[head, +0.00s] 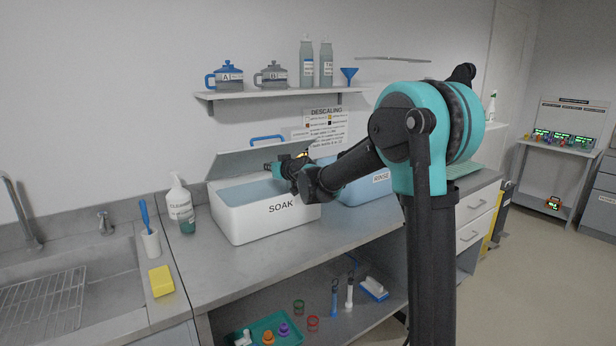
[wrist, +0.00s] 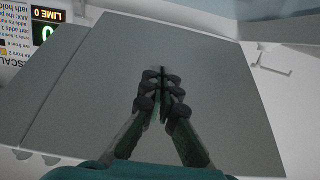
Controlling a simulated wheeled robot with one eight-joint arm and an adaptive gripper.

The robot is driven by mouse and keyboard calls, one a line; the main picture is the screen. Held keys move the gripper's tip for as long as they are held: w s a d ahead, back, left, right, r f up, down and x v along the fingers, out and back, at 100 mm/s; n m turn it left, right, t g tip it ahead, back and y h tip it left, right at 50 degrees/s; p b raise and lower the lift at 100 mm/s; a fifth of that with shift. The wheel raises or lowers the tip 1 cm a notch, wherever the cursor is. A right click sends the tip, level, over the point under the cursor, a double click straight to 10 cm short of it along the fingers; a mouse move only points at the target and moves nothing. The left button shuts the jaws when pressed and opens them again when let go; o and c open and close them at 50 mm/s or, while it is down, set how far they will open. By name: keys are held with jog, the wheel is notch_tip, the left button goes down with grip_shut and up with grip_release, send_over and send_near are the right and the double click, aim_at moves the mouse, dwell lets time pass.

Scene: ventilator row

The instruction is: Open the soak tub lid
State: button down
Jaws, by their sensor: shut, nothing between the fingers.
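The white soak tub (head: 265,220), labelled SOAK, stands on the counter with bluish liquid visible inside. Its grey lid (head: 235,164) is raised at the back of the tub, tilted up toward the wall, and a blue handle (head: 267,139) shows above its upper edge. My gripper (head: 268,167) is above the tub's rear right part, in front of the lid's inner face. In the wrist view my gripper (wrist: 162,76) has its fingers together and empty, before a grey panel (wrist: 90,85) that looks like the lid. I cannot tell whether the fingertips touch it.
A blue rinse tub (head: 350,192) stands to the right, partly behind my arm. A spray bottle (head: 180,205), white cup (head: 150,243) and yellow sponge (head: 161,281) are to the left by the sink. A shelf (head: 280,93) hangs above. The counter front is clear.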

aim_at(266, 153)
jog(key=shift+w+a+r, duration=0.3)
jog(key=shift+w+r, duration=0.1)
jog(key=shift+r, duration=0.3)
jog(key=shift+w+a+r, duration=0.25)
jog(key=shift+w+r, duration=0.15)
jog(key=shift+r, duration=0.25)
jog(key=shift+w+a+r, duration=0.3)
jog(key=shift+w+r, duration=0.1)
jog(key=shift+r, duration=0.3)
jog(key=shift+w+a+r, duration=0.4)
jog(key=shift+w+r, duration=0.15)
jog(key=shift+r, duration=0.15)
jog(key=shift+w+a+r, duration=0.35)
jog(key=shift+w+r, duration=0.2)
jog(key=shift+r, duration=0.15)
jog(key=shift+w+a+r, duration=0.45)
jog(key=shift+w+r, duration=0.1)
jog(key=shift+w, duration=0.1)
jog(key=shift+w+a+r, duration=0.4)
jog(key=shift+w+r, duration=0.1)
jog(key=shift+w, duration=0.15)
jog(key=shift+w+a+r, duration=0.1)
